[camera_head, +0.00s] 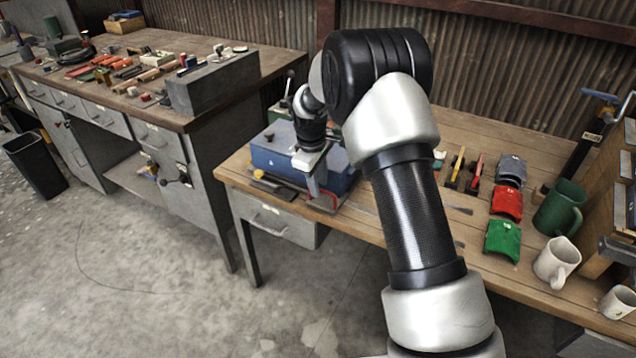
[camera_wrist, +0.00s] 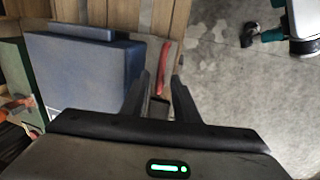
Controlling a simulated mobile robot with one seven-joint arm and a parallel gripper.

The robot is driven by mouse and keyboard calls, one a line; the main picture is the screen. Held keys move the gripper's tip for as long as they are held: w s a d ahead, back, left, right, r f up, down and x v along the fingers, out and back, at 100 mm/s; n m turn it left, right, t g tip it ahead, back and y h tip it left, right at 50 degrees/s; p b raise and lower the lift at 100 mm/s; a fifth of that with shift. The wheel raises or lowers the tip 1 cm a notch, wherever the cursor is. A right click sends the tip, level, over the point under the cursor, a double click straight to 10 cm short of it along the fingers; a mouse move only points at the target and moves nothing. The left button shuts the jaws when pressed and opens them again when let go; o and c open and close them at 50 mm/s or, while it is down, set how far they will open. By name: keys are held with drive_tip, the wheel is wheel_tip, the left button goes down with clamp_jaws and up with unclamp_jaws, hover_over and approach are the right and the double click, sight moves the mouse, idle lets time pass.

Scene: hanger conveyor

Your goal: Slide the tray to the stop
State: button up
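My gripper (camera_head: 314,188) points down at the front edge of the wooden workbench, close to a blue box-like thing (camera_head: 275,158). In the wrist view my gripper (camera_wrist: 162,78) has its two dark fingers apart. The blue thing (camera_wrist: 85,75) lies left of the fingers there, with a flat top. A red strip (camera_wrist: 163,66) lies near the fingertips, and a small dark brown piece (camera_wrist: 158,108) shows between the fingers. I cannot tell whether the fingers touch it. No tray or stop can be made out for certain; my arm hides part of this area.
A green mug (camera_head: 561,208), a white mug (camera_head: 556,262) and curved red (camera_head: 507,203) and green (camera_head: 502,240) pieces stand on the bench's right side. A second workbench (camera_head: 150,108) with tools is at the left. Open floor (camera_head: 150,270) lies in front.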

wheel_tip(320, 180, up, 17)
drive_tip(key=s+a+p, duration=0.2)
drive_tip(key=shift+s, duration=0.4)
drive_tip(key=shift+f, duration=0.1)
drive_tip(key=s+d+r+m+t, duration=0.1)
drive_tip(key=s+d+r+m, duration=0.15)
drive_tip(key=s+r, duration=0.4)
drive_tip(key=s+d+r+m+t, duration=0.1)
drive_tip(key=s+d+r+m, duration=0.1)
drive_tip(key=s+d+r, duration=0.35)
drive_tip(key=s+d+f+m+t+y, duration=0.15)
drive_tip(key=s+m, duration=0.55)
drive_tip(key=s, duration=1.5)
wheel_tip(320, 180, up, 13)
drive_tip(key=p, duration=1.3)
drive_tip(key=shift+f, duration=0.15)
